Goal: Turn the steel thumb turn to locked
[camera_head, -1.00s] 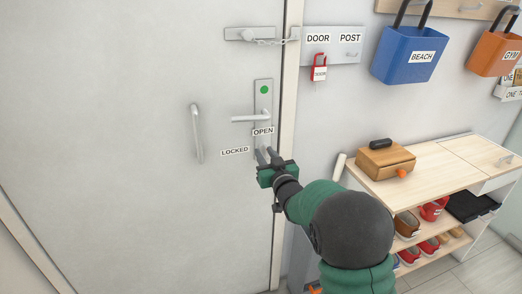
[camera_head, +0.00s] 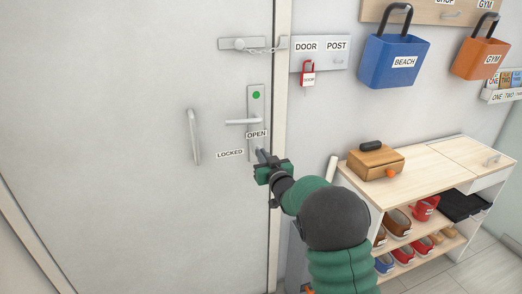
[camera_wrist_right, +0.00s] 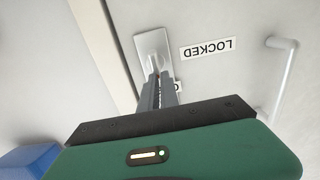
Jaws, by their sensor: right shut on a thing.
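The door's steel lock plate (camera_head: 257,108) carries a green dot and a lever handle (camera_head: 242,121). An OPEN label (camera_head: 257,133) sits on its lower part, and a LOCKED label (camera_head: 230,154) is to the left. My right gripper (camera_head: 261,155) is at the plate's lower end, shut on the thumb turn, which its fingers hide; I cannot tell its angle. In the right wrist view the fingers (camera_wrist_right: 157,82) meet the plate (camera_wrist_right: 152,45), with the LOCKED label (camera_wrist_right: 208,49) beside them and the OPEN label mostly covered. My left gripper is out of view.
A pull handle (camera_head: 193,136) is on the door (camera_head: 110,130) to the left. A shoe cabinet (camera_head: 440,160) with a wooden box (camera_head: 376,161) stands right of my arm. Blue (camera_head: 392,62) and orange (camera_head: 481,58) bins hang above.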

